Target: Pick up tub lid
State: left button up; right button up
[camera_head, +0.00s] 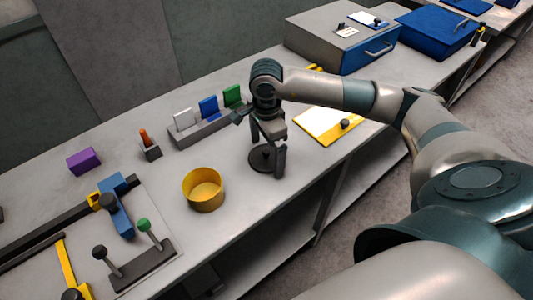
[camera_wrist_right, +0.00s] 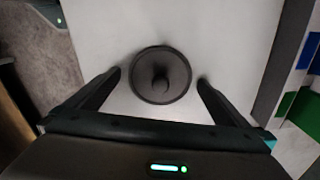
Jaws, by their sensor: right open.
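The tub lid (camera_head: 262,160) is a dark round disc with a small knob in its middle. It lies flat on the bench to the right of the yellow tub (camera_head: 203,190), which is open at the top. In the right wrist view the lid (camera_wrist_right: 161,75) sits centred ahead of the jaws. My right gripper (camera_head: 266,160) is over the lid, pointing down, with its fingers apart. In the wrist view my right gripper (camera_wrist_right: 160,82) has one finger on each side of the lid, with nothing held. My left gripper is not in view.
Behind the gripper stands a grey rack (camera_head: 200,131) with white, blue and green cards. A yellow-edged board (camera_head: 328,126) with a dark knob lies to the right. A lever fixture (camera_head: 142,262) and a purple block (camera_head: 84,161) are at left. The bench's front edge is close.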

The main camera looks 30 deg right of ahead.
aim_at(268, 151)
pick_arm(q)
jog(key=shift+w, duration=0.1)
pick_arm(e)
jog(key=shift+c, duration=0.6)
jog(key=c, duration=0.9)
jog(key=shift+r, duration=0.15)
jog(key=shift+r+b, duration=0.35)
jog(key=shift+r, duration=0.15)
jog(key=r, duration=0.1)
jog(key=r+b, duration=0.1)
jog(key=r, duration=0.1)
jog(key=shift+s+d, duration=0.15)
jog(key=shift+d, duration=0.05)
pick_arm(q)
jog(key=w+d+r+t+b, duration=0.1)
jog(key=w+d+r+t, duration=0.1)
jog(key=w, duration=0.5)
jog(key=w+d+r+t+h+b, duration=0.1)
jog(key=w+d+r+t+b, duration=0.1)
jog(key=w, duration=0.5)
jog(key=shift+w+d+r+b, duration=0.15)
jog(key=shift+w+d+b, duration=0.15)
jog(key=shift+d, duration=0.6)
pick_arm(e)
jog(key=s+d+r, duration=0.6)
jog(key=s, duration=0.3)
jog(key=shift+d+r, duration=0.2)
jog(key=shift+r, duration=0.2)
jog(key=shift+a, duration=0.1)
